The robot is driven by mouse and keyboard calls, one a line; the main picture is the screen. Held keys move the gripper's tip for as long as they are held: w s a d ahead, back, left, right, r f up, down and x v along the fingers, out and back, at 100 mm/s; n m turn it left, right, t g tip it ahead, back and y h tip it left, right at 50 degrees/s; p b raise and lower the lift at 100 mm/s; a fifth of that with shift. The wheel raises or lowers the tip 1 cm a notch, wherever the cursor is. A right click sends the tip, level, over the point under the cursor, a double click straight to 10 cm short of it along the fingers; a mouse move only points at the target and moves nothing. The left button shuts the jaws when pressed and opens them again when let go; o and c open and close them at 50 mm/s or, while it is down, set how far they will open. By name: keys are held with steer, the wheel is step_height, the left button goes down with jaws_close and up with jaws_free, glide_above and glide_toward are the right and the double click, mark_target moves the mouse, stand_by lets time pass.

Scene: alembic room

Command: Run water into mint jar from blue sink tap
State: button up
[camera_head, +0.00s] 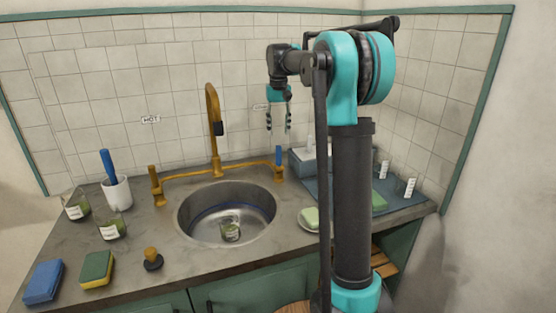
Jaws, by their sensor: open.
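A small glass jar with a pale label and green contents (230,230) stands in the round metal sink (184,222), below the brass spout (214,125). Its label is too small to read, so I cannot confirm it is the mint jar. The blue tap handle (278,154) stands upright at the right end of the brass fitting. My gripper (278,138) points down, open and empty, just above the blue handle in the picture; the depth between them is unclear. No water stream is visible from the spout.
Two similar jars (76,206) (112,229) stand left, near a white cup with a blue-handled tool (117,193). A plunger-like stopper (152,259), sponges (97,268) and a soap dish (309,218) surround the sink. A blue mat (405,204) with glasses lies right, partly hidden by my arm.

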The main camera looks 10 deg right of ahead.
mark_target(279, 164)
step_height(279, 164, down, 13)
steer(key=shift+f, duration=0.15)
steer(key=shift+c, duration=0.6)
jaws_close()
